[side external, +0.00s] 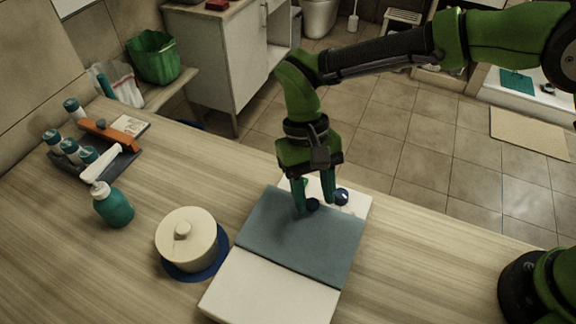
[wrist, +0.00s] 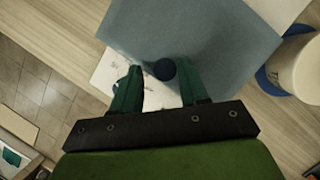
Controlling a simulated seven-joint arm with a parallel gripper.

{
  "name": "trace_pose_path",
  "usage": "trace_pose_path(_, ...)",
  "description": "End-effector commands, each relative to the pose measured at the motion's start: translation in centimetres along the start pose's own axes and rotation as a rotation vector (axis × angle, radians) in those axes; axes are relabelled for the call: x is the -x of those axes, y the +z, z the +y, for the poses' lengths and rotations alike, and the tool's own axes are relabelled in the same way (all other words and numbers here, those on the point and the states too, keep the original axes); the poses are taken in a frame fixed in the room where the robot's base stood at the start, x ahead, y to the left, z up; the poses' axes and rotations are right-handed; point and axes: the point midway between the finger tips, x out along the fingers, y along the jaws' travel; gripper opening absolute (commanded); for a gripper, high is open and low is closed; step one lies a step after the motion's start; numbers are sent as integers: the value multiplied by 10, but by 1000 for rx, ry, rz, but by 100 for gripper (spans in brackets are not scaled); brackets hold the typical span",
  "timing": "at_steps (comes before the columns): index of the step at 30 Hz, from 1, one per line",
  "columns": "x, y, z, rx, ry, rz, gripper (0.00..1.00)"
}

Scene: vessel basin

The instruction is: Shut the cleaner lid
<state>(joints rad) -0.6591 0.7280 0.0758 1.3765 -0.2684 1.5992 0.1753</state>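A flat white box (side external: 270,290), seemingly the cleaner, lies on the counter with a blue-grey panel (side external: 300,240), seemingly its lid, across its middle. White shows on both sides of the panel. A dark blue knob (side external: 313,204) is at the panel's far edge; it also shows in the wrist view (wrist: 164,69). My gripper (side external: 314,198) points down there, its green fingers apart on either side of this knob. The right finger looks very close to the knob in the wrist view; contact is unclear. A second blue knob (side external: 342,196) is by the far white strip.
A cream lidded pot (side external: 187,238) stands on a blue base left of the box. A teal bottle (side external: 113,205) and a tray (side external: 118,163) with several bottles are further left. The counter's far edge runs close behind the box.

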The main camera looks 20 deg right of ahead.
Motion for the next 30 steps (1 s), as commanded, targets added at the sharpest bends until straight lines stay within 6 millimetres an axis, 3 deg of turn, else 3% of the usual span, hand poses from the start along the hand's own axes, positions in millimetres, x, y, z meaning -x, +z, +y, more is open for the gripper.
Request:
trace_pose_path(10,0,2,-3,5,-1,-4,52)
trace_pose_path(14,10,2,-3,5,-3,-1,52)
trace_pose_path(30,125,0,-2,5,-2,1,52)
